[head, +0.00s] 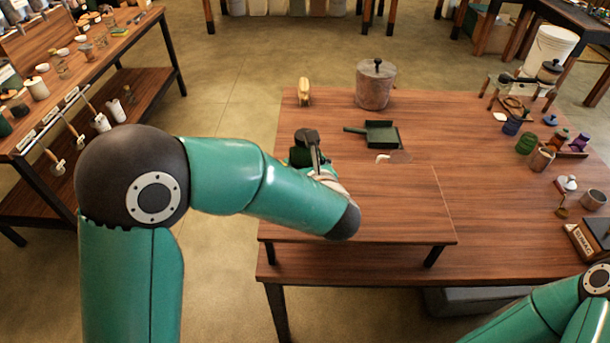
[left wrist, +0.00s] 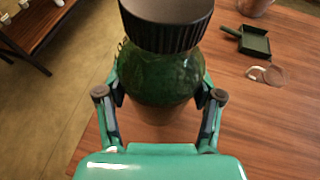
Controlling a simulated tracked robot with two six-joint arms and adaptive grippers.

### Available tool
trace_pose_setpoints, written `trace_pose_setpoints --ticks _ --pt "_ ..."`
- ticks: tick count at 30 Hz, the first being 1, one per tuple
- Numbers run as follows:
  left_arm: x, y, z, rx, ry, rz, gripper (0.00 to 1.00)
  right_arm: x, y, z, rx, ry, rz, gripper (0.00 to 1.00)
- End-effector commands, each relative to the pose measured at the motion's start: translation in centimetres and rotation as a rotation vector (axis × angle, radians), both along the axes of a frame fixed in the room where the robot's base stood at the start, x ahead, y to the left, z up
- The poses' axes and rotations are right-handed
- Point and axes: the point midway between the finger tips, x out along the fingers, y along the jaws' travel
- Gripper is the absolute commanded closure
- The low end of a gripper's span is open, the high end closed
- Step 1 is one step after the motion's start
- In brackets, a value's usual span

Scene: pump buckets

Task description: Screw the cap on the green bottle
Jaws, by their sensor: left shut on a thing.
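The green bottle (left wrist: 163,78) stands between the two fingers of my left gripper (left wrist: 160,97) in the left wrist view, and the gripper is shut on it. A dark ribbed cap (left wrist: 167,28) sits over the bottle's top; whether it is threaded tight cannot be told. In the head view the cap (head: 306,136) and a little of the green bottle (head: 297,156) show beyond my left forearm, near the left edge of the table. The forearm hides most of the gripper. My right arm shows at the lower right, but its gripper is out of view.
A low wooden stand (head: 390,205) is on the table (head: 480,220) in front. A green dustpan-like tray (head: 381,134), a lidded pot (head: 376,85) and a small tan object (head: 304,92) lie behind. Several small jars crowd the right side. The table's middle right is clear.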

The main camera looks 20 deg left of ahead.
Motion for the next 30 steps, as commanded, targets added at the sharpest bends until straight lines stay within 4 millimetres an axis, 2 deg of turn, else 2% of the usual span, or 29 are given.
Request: trace_pose_setpoints --ticks 8,20,21,25,30 --pt "0.0 0.0 -3.6 0.002 0.002 0.0 1.0 0.0 0.0 0.2 0.0 0.0 0.0 0.29" --pt "0.0 0.0 -4.1 0.001 -0.001 0.0 1.0 0.0 0.0 -0.2 0.0 0.0 0.0 0.29" --pt "-0.1 0.0 -4.1 0.0 0.002 0.0 0.31 0.0 0.0 -0.1 0.0 0.0 0.0 0.29" --pt "-0.1 0.0 -4.1 0.0 0.002 0.001 0.09 0.0 0.0 -0.1 0.0 0.0 0.0 0.29" --pt "-0.1 0.1 -4.1 0.0 0.003 0.001 0.09 0.0 0.0 -0.1 0.0 0.0 0.0 0.29"
